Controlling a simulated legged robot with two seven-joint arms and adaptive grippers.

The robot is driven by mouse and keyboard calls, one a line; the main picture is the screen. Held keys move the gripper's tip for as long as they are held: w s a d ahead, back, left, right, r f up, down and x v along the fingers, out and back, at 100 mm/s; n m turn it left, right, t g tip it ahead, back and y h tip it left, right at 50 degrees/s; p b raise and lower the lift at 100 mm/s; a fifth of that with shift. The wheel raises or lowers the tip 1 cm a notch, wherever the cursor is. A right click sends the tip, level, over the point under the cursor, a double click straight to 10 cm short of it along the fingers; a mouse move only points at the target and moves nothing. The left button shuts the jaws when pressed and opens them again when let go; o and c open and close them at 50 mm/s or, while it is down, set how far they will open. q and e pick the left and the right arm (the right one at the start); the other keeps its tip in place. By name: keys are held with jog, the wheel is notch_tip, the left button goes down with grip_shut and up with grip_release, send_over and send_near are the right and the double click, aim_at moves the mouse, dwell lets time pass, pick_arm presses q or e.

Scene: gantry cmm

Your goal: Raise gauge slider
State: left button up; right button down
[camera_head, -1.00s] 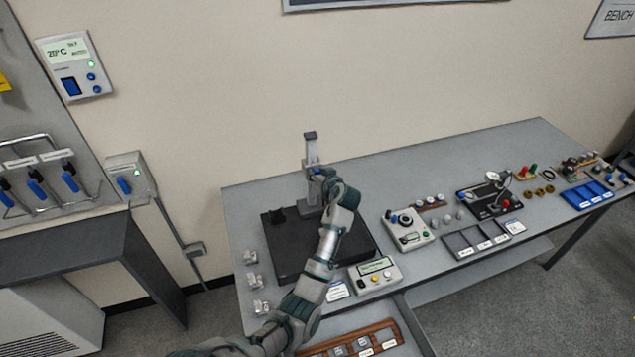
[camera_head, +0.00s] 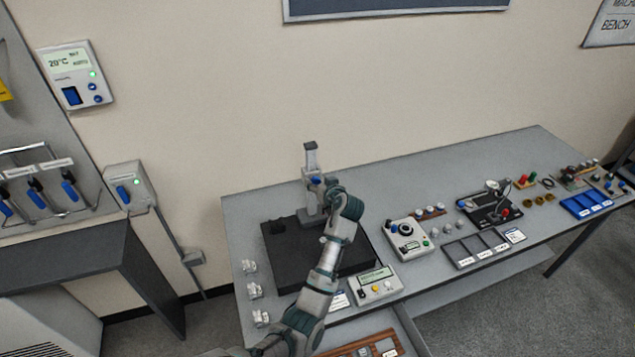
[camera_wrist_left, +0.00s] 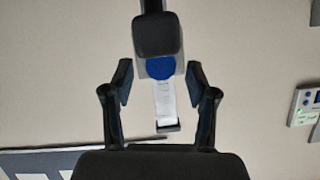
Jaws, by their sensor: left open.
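The height gauge stands on the dark plate (camera_head: 283,262), with its upright grey column (camera_head: 310,157) at the plate's back. Its slider, with a blue knob (camera_head: 316,180), sits partway up the column. In the left wrist view the blue part (camera_wrist_left: 160,68) and the pale scale (camera_wrist_left: 164,100) show between my fingers. My left gripper (camera_wrist_left: 159,82) is open, one finger on each side of the gauge, with gaps showing. In the head view my left gripper (camera_head: 326,186) is beside the slider and partly hidden by my wrist. My right gripper is out of view.
A grey control box (camera_head: 376,284) with a display is at the bench front, close to my left forearm. Several small metal parts (camera_head: 255,290) line the left edge. Another device (camera_head: 407,240) and trays (camera_head: 476,249) lie to the right. The wall is behind the column.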

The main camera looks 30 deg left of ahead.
pick_arm(q)
jog(key=v, duration=1)
jog(key=shift+d, duration=0.3)
jog(key=shift+a, duration=0.15)
